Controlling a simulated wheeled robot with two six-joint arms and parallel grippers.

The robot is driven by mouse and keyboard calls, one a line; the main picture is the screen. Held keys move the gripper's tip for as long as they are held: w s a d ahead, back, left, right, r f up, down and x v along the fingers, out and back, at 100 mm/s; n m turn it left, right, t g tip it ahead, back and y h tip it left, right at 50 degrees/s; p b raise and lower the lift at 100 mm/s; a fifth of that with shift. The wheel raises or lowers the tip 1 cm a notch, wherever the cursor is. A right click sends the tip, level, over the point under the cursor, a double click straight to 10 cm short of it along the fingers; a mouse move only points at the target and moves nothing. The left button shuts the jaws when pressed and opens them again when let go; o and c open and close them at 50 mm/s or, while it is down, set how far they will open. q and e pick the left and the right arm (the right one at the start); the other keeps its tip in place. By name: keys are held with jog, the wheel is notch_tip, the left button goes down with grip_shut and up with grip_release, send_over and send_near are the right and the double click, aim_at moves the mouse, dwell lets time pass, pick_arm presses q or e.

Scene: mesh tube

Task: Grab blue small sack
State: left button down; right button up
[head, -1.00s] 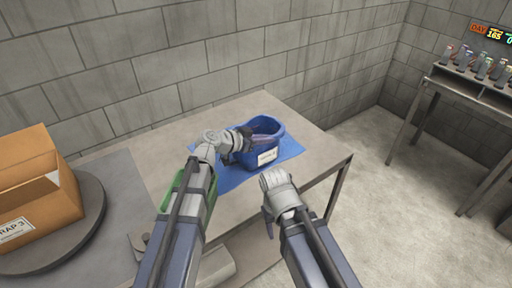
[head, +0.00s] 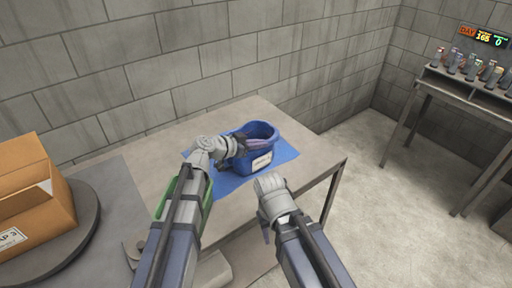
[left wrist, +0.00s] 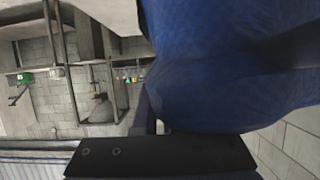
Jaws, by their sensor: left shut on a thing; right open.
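The blue small sack (head: 262,132) stands open-topped on a blue mat (head: 285,150) on the table, with a white label on its front. My left gripper (head: 246,143) is at the sack's left side, shut on it. In the left wrist view the sack's blue cloth (left wrist: 230,60) fills the upper right, right against the dark gripper. The fingertips are partly hidden by the sack. My right gripper (head: 266,228) is open and empty, in front of the table's near edge and apart from the sack.
A cardboard box (head: 30,190) sits on a round grey turntable (head: 85,215) at the left. A grey block wall stands behind the table (head: 150,150). A shelf bench (head: 470,92) with several small bottles is at the far right, with open floor between.

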pick_arm(q)
jog(key=shift+r, duration=0.25)
